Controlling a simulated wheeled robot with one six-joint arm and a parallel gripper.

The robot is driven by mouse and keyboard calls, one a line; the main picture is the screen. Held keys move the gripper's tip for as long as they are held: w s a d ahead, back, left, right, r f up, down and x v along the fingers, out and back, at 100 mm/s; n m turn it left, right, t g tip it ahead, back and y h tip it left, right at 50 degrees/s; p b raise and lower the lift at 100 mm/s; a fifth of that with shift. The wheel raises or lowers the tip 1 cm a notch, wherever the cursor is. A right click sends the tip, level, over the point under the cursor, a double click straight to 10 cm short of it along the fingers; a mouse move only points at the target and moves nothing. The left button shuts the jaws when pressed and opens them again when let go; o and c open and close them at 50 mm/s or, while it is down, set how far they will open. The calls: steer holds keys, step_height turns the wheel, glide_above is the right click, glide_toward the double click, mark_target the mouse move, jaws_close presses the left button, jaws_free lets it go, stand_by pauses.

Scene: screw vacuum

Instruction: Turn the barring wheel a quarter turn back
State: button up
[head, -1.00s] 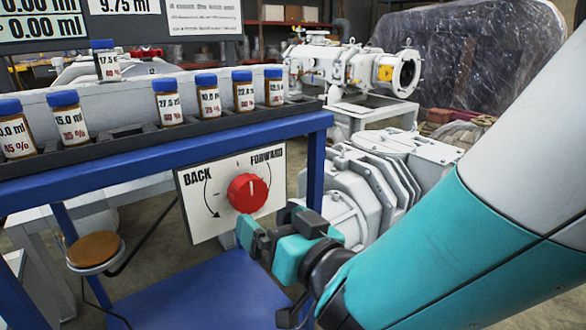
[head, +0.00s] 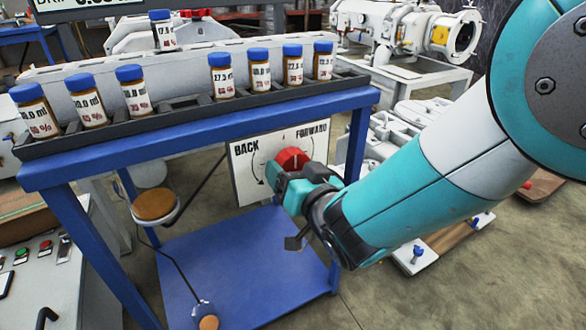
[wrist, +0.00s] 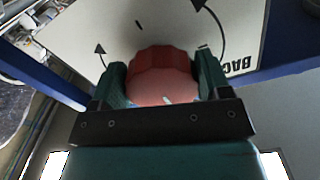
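The barring wheel is a red knob (head: 291,158) on a white plate (head: 250,165) marked BACK and FORWARD, with curved arrows. The plate hangs at the front of the blue stand. A pale pointer line shows on the knob face. My gripper (head: 283,181) is at the knob and hides its lower part in the head view. In the wrist view the knob (wrist: 163,75) sits between my two fingers (wrist: 160,85), one on each side. The fingers are close to its sides; whether they press on it I cannot tell.
A blue stand (head: 215,128) carries a dark rack with several blue-capped bottles (head: 258,70) above the plate. A round brown-topped seat (head: 155,205) is to the left, over a blue lower shelf (head: 235,265). White machinery (head: 400,35) stands behind. Open floor (head: 400,300) lies at the lower right.

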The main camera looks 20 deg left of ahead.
steer(key=c, duration=0.4)
steer(key=shift+o, duration=0.2)
steer(key=n+p, duration=0.1)
steer(key=n, duration=0.3)
steer(key=shift+w+d+r+n+p, duration=0.1)
steer(key=shift+w+n+p, duration=0.05)
steer(key=shift+n+p, duration=0.2)
steer(key=n+p, duration=0.2)
steer(key=n, duration=0.1)
steer(key=shift+r+n, duration=0.1)
steer(key=shift+n, duration=0.25)
steer(key=n+p, duration=0.1)
steer(key=n, duration=0.1)
steer(key=n+p, duration=0.2)
steer(key=shift+w+d+r, duration=0.1)
steer(key=shift+w+d, duration=0.05)
steer(key=n+p, duration=0.3)
steer(key=n, duration=0.2)
steer(key=shift+w, duration=0.1)
steer(key=shift+n, duration=0.4)
